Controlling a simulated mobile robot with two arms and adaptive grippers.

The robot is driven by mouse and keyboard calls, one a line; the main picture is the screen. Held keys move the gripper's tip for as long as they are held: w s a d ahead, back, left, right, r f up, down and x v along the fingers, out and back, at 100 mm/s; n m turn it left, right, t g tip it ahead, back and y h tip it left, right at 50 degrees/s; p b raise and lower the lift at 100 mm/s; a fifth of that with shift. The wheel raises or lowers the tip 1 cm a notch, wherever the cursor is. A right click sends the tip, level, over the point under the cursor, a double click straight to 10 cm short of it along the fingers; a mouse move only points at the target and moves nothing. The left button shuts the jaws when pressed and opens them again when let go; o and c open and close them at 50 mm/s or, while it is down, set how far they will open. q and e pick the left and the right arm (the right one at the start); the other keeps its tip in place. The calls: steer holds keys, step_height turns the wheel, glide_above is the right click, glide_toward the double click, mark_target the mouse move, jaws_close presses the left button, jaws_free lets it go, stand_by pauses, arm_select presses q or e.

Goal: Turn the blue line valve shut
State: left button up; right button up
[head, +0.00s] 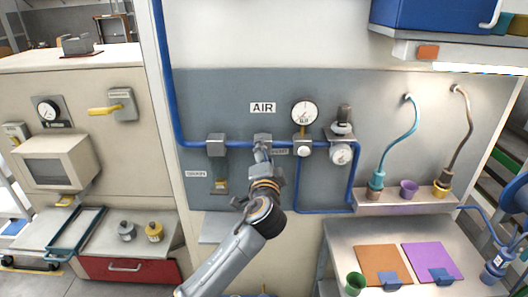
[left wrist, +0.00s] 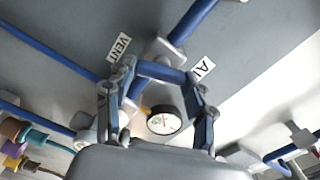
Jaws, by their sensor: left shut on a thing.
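The blue line (head: 232,143) runs along the grey wall panel under the AIR label. Its valve, a grey metal body (head: 262,139), sits on the line just below that label. My left gripper (head: 262,154) is at the valve and hides most of its front. In the left wrist view, the two fingers of my left gripper (left wrist: 160,80) stand at either end of a blue valve handle (left wrist: 161,72) and are shut on it. The handle lies crosswise between the fingertips, in front of the grey valve body (left wrist: 157,50). My right gripper is not in view.
Right of the valve are a pressure gauge (head: 304,112) and a regulator with a second gauge (head: 341,154). A grey block (head: 216,145) sits on the line to the left. A shelf (head: 407,204) with coloured cups and hoses stands further right.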

arm_select(q)
steer(key=shift+m+p, duration=0.85)
steer(key=shift+m, duration=1.15)
steer(key=o, duration=1.2)
steer(key=shift+c, duration=0.2)
steer(key=s, duration=1.2)
steer(key=shift+f, duration=0.1)
